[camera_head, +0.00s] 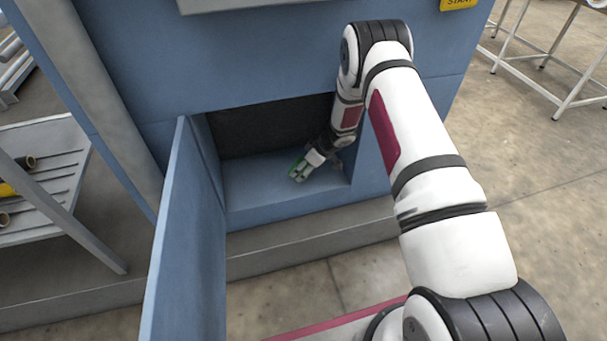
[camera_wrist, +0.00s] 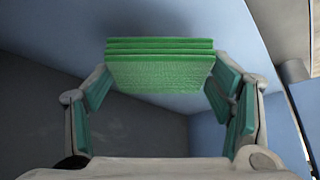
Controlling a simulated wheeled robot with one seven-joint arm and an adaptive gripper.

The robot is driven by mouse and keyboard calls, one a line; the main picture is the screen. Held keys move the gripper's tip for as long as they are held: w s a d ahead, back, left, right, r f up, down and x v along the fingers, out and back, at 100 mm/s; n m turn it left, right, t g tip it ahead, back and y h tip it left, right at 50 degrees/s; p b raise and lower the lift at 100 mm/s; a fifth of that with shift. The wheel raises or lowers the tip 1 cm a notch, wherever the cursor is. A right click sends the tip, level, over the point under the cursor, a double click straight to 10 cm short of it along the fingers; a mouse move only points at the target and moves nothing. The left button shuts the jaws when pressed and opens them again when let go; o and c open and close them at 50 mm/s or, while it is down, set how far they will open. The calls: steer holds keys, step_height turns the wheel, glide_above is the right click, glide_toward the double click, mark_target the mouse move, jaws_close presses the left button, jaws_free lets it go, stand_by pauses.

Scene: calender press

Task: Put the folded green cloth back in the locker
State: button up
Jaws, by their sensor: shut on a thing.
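The folded green cloth (camera_wrist: 160,72) shows its stacked layers in the wrist view, between the teal-padded fingers. My gripper (camera_wrist: 160,90) is shut on it. In the head view, my gripper (camera_head: 301,172) is inside the open locker (camera_head: 252,190), towards its right side, tilted down to the left. Only a small green patch shows there, and cloth and finger pads are hard to tell apart. I cannot tell whether the cloth touches the locker floor. The locker door (camera_head: 187,240) stands wide open on the left.
The locker's right wall and upper edge are close to my arm. The left part of the locker floor is clear. A grey rack (camera_head: 45,200) with rolls stands at the far left, and a white-legged table (camera_head: 560,80) stands at the back right.

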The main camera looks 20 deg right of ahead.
steer(key=f+b, duration=0.1)
steer(key=f, duration=0.2)
steer(key=shift+a+f, duration=0.1)
steer(key=shift+a, duration=0.1)
steer(key=shift+s+f, duration=0.1)
steer(key=shift+f, duration=0.1)
steer(key=o, duration=1.1)
steer(key=shift+r, duration=0.15)
steer(key=p+v, duration=0.4)
steer(key=v, duration=0.8)
